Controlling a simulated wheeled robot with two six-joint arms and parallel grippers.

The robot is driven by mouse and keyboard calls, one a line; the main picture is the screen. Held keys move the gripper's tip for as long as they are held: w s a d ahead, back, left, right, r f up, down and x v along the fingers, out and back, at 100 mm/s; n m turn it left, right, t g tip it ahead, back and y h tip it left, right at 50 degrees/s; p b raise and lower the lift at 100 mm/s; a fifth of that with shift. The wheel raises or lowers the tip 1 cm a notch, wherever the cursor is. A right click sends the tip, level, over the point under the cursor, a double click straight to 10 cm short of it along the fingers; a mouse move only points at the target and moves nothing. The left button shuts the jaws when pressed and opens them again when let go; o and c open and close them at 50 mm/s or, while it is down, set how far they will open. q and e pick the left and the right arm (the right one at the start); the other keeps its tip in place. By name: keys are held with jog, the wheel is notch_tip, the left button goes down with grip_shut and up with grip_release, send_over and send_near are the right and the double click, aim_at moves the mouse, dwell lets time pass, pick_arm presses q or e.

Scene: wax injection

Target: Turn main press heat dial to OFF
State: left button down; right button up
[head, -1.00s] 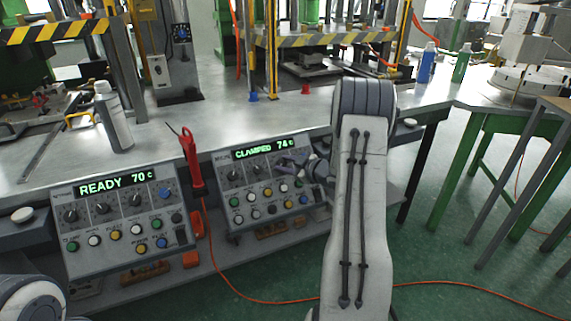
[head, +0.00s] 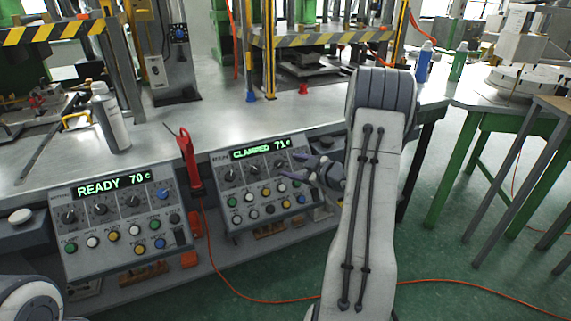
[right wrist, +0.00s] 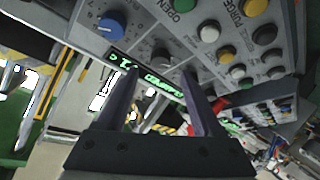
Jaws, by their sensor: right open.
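The right-hand control panel (head: 265,185) has a green display (head: 260,149) that appears to read CLAMPED 71 C, with a row of black dials below it. My right gripper (head: 291,167) is open and empty in front of this panel's right part. In the right wrist view, its two fingers (right wrist: 161,78) point at a black dial (right wrist: 160,58). The dial appears between and beyond the fingertips; contact cannot be told. A blue knob (right wrist: 112,25) is beside it. The dial's label and pointer setting are too small to read. My left gripper is out of view.
A left control panel (head: 120,220) reads READY 70 C. Green-legged tables are at right.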

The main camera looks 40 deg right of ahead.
jog(key=v, duration=0.5)
jog(key=shift+s, duration=0.2)
jog(key=w+a+r+g+h, duration=0.1)
jog(key=w+a+r+g, duration=0.15)
jog(key=w+a, duration=0.65)
jog(key=s+a+g, duration=0.3)
jog(key=s+a, duration=0.1)
jog(key=a, duration=1.2)
jog(key=s+a+m+g, duration=0.1)
jog(key=s+a+g, duration=0.3)
jog(key=s+a, duration=0.8)
jog(key=s+a+n+g+y, duration=0.1)
jog(key=s+a+g, duration=0.15)
jog(key=s, duration=0.65)
jog(key=s+a+g, duration=0.2)
jog(key=s+a, duration=0.2)
jog(key=s, duration=0.5)
notch_tip(320, 180, up, 17)
jog(key=p, duration=1.8)
jog(key=shift+r, duration=0.25)
